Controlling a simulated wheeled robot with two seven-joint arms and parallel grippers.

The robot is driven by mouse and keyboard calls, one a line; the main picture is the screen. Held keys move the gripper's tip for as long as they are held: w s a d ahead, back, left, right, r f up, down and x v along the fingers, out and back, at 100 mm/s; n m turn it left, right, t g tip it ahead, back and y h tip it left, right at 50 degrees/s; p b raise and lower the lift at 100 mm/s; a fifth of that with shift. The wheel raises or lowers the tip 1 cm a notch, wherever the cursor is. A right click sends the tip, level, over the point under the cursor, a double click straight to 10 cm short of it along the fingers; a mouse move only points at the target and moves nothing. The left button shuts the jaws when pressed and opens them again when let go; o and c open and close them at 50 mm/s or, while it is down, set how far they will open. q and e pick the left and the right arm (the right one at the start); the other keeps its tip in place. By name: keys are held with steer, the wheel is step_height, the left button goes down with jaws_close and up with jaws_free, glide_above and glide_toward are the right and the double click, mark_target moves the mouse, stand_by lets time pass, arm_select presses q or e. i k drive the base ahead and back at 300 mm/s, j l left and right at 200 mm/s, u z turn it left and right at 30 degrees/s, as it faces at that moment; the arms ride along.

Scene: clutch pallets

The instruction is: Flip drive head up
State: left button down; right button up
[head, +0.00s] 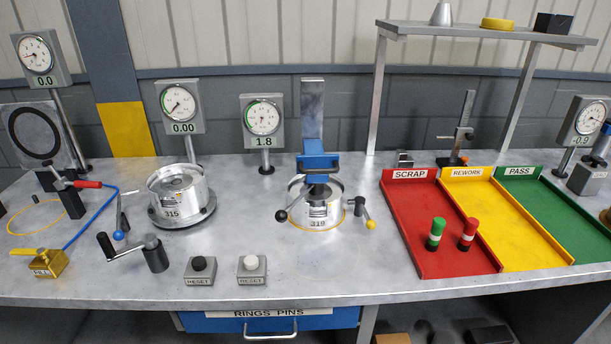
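The blue drive head (318,163) sits on a silver upright column (312,105) at the middle of the bench. It is down, with its dark lower part over the round metal clutch marked 319 (318,218). I cannot tell whether it touches the clutch. A lever with a black ball knob (282,215) sticks out at the clutch's left. A small lever with a yellow knob (370,224) stands at its right. The dial gauge beside the column (262,120) reads 1.8. Neither of my grippers is in view.
A second clutch marked 315 (180,197) stands left. A crank (135,250) and two reset buttons (200,270) are in front. Red (440,225), yellow (520,225) and green (570,215) trays lie right; the red one holds two pegs. A shelf (480,36) stands above them.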

mark_target(317, 165)
steer(key=i+l+u, duration=0.15)
steer(key=l, duration=0.2)
steer(key=i+l+u, duration=0.2)
steer(key=l, duration=0.2)
steer(key=l+u, duration=0.15)
steer(key=l, duration=0.25)
steer(key=i, duration=0.05)
